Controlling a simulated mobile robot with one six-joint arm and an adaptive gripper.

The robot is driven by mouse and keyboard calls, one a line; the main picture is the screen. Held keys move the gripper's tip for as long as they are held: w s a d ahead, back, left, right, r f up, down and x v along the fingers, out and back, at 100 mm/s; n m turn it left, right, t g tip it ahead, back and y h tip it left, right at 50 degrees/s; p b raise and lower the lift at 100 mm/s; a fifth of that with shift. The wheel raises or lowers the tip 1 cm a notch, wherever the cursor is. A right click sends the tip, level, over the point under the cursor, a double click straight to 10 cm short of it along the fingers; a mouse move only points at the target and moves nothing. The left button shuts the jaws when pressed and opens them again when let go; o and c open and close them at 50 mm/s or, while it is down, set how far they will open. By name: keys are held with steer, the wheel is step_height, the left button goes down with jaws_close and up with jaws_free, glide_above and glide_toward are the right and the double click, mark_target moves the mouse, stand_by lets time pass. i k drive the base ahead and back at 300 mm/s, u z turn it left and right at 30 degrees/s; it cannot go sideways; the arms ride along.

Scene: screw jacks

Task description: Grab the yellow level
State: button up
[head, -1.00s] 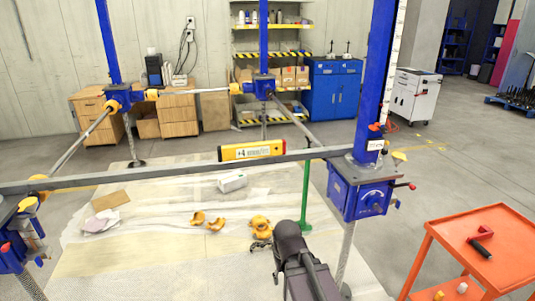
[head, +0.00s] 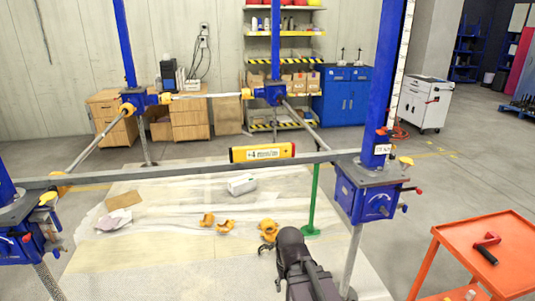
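My arm rises from the bottom of the picture, to the right of centre. My gripper (head: 267,246) is small and dark at the arm's far end, in front of the level and well below it in the picture. It is apart from the level. Its fingers are too small and partly hidden to show whether they are open.
Blue screw jacks hold the beam, one at right (head: 369,190) and one at left (head: 22,232). A green stand (head: 314,200) is behind the beam. Orange clamps (head: 225,226) lie on the floor sheet. An orange cart (head: 485,250) stands at right.

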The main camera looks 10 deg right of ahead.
mark_target(262, 152)
steer(key=u, duration=0.1)
steer(key=i, duration=0.95)
steer(key=z, duration=0.1)
